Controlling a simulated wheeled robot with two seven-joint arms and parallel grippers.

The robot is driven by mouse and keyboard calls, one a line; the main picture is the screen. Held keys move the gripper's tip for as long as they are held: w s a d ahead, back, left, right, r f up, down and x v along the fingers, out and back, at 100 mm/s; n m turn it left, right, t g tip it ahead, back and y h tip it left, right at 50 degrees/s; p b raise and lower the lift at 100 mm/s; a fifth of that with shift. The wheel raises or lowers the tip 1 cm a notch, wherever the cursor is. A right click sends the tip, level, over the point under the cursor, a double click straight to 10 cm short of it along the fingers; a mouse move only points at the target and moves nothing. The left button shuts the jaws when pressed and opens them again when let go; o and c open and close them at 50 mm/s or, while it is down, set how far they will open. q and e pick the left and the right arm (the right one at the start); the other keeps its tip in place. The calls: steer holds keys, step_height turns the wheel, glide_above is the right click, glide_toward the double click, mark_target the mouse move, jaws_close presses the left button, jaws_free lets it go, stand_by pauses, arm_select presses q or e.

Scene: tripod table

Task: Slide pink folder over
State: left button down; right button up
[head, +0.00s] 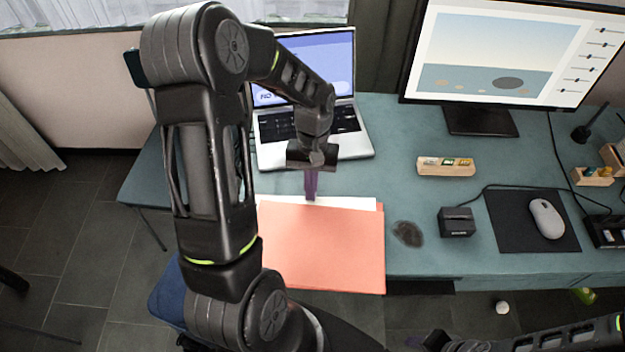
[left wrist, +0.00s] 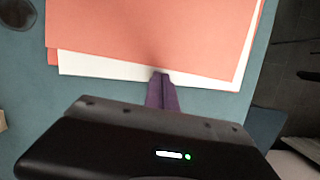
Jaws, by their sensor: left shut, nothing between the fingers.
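The pink folder (head: 322,250), salmon in colour, lies flat at the table's front edge, and its near edge appears to reach slightly past it. White paper (head: 350,203) sticks out along its far side. In the left wrist view the folder (left wrist: 150,30) and the paper (left wrist: 105,66) fill the upper part. My left gripper (head: 311,190) points down with its purple fingers shut and empty. Its fingertips (left wrist: 162,77) are at the paper's far edge; I cannot tell whether they touch it. My left arm hides the folder's left side. My right gripper (head: 436,342) is partly visible at the bottom edge.
A laptop (head: 350,144) stands behind the left gripper. A dark stain-like patch (head: 408,234) and a black box (head: 457,222) lie right of the folder. A wooden holder (head: 446,167), monitor (head: 480,121), mouse pad (head: 510,237) and mouse (head: 546,219) are farther right. Bare teal tabletop (head: 400,195) separates them.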

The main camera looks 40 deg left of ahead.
arm_select(q)
steer(key=shift+s+d, duration=0.35)
steer(key=shift+s, duration=0.2)
steer(key=shift+w+f, duration=0.1)
arm_select(e)
steer(key=shift+s+d, duration=0.15)
steer(key=shift+s, duration=0.05)
arm_select(q)
steer(key=shift+a, duration=0.1)
